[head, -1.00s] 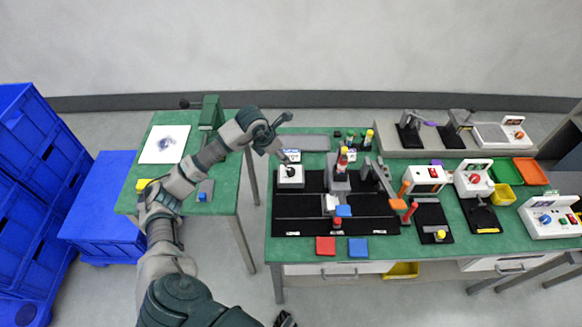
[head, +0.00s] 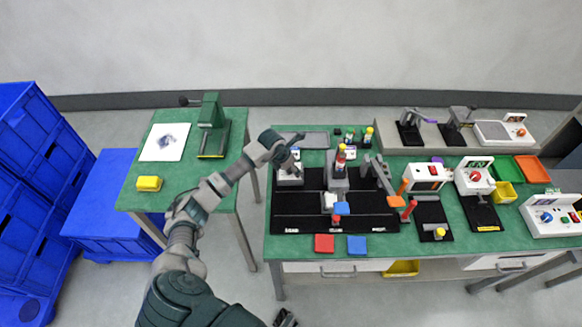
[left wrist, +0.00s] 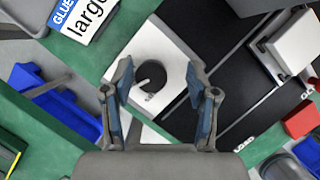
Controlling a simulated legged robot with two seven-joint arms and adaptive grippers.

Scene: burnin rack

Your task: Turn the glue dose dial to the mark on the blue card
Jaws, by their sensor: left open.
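The glue dose dial (left wrist: 151,74) is a round black knob on a white box, with a pointer and a small mark below it in the left wrist view. The box shows in the head view (head: 290,181) at the left end of the right bench. My left gripper (left wrist: 159,90) is open above the box, with its fingers on either side of the dial in that view; contact cannot be told. In the head view the gripper (head: 291,165) hides the dial. The card (left wrist: 85,17), with a blue band, reads "GLUE" and "large".
A black mat (head: 300,224) with a press lies right of the box. Red (head: 324,243) and blue (head: 357,245) blocks sit at the bench's front edge. A gap separates this bench from the left green table (head: 205,185), which holds a yellow block (head: 149,183).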

